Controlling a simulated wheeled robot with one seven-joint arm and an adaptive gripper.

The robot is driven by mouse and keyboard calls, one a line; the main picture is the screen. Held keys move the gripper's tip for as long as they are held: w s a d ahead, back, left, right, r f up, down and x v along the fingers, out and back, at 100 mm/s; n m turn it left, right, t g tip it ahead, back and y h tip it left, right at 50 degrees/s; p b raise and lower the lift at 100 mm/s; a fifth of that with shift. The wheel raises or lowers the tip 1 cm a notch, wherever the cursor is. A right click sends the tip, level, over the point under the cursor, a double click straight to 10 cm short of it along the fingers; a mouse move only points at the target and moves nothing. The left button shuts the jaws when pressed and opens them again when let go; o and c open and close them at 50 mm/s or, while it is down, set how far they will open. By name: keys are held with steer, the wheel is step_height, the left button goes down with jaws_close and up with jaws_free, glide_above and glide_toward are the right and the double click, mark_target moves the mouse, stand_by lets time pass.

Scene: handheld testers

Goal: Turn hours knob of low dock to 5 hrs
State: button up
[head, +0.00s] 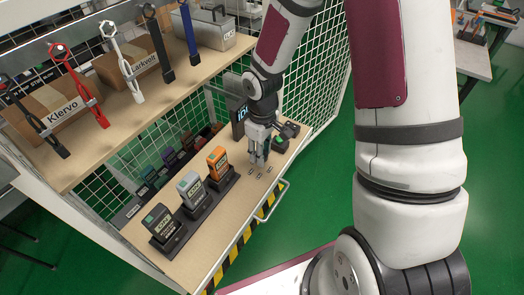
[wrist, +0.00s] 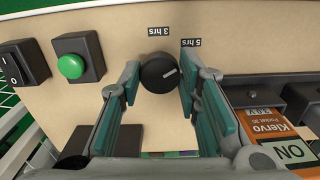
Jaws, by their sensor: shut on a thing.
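In the wrist view the black round hours knob (wrist: 157,72) sits between my gripper's fingers (wrist: 160,88). Its pale pointer mark is directed right and a little up. The "3 hrs" label (wrist: 159,31) is above the knob, and the "5 hrs" label (wrist: 191,42) is to its upper right. My gripper, with teal finger pads, is shut on the knob, one finger on each side. In the head view my gripper (head: 259,158) reaches down to the right part of the lower shelf; the knob is hidden there.
A green button (wrist: 71,66) and a black rocker switch (wrist: 24,64) sit left of the knob. In the head view, grey and orange testers (head: 190,187) stand in docks on the lower shelf (head: 232,208). Tools hang above.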

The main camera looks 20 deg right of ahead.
stand_by(0.3)
steer(key=o, duration=1.1)
steer(key=shift+o, duration=0.2)
step_height(320, 180, up, 12)
steer(key=s+r+m+t+p, duration=0.4)
steer(key=s+r+p, duration=0.5)
steer(key=s+r, duration=1.6)
steer(key=shift+s+d+r+m, duration=0.25)
steer(key=shift+r+m, duration=0.45)
steer(key=shift+m, duration=0.5)
